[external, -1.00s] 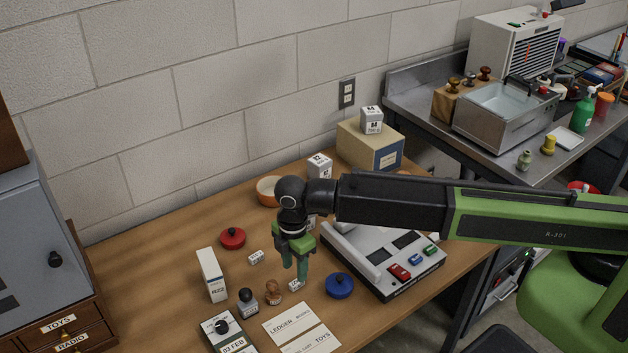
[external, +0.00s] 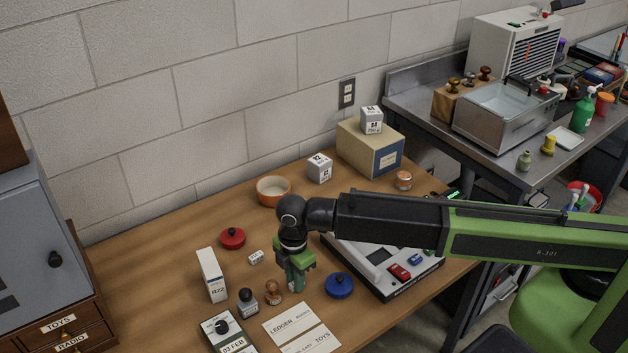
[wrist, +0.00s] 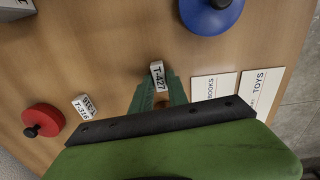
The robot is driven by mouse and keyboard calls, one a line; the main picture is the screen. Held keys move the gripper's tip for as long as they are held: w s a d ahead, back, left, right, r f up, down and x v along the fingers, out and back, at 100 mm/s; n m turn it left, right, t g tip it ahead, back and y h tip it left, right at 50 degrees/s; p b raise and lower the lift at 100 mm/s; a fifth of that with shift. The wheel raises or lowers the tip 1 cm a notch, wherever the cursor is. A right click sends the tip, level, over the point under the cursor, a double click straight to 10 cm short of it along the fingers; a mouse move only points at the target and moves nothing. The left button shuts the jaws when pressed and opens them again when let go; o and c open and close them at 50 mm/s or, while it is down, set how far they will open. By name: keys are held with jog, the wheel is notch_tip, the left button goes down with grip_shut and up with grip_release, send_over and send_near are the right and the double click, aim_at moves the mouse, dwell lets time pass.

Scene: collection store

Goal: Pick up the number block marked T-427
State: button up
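The number block marked T-427 (wrist: 157,78) is a small white block with dark print, lying on the wooden desk. In the wrist view its label faces me, between the tips of my gripper (wrist: 160,84). The green fingers are apart, one on each side of the block; I cannot tell whether they touch it. In the external view my gripper (external: 296,286) points down at the desk, left of the blue lidded pot, and hides most or all of the block.
A similar block marked T-316 (wrist: 82,107) lies near the red knob pot (wrist: 43,120). The blue pot (external: 340,285), a brown stamp (external: 274,291) and an ink bottle (external: 247,302) stand close by. Cards (external: 301,328) lie in front.

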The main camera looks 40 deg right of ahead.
grip_shut()
jog(key=shift+r+p, duration=0.45)
notch_tip(320, 180, up, 4)
jog(key=p, duration=0.3)
jog(key=shift+f+p, duration=0.15)
jog(key=shift+p, duration=0.2)
jog(key=w+d+r+p, duration=0.2)
jog(key=d+r+p, duration=0.4)
jog(key=d, duration=0.5)
jog(key=shift+d+r, duration=0.2)
jog(key=shift+d, duration=0.05)
jog(key=shift+w, duration=0.1)
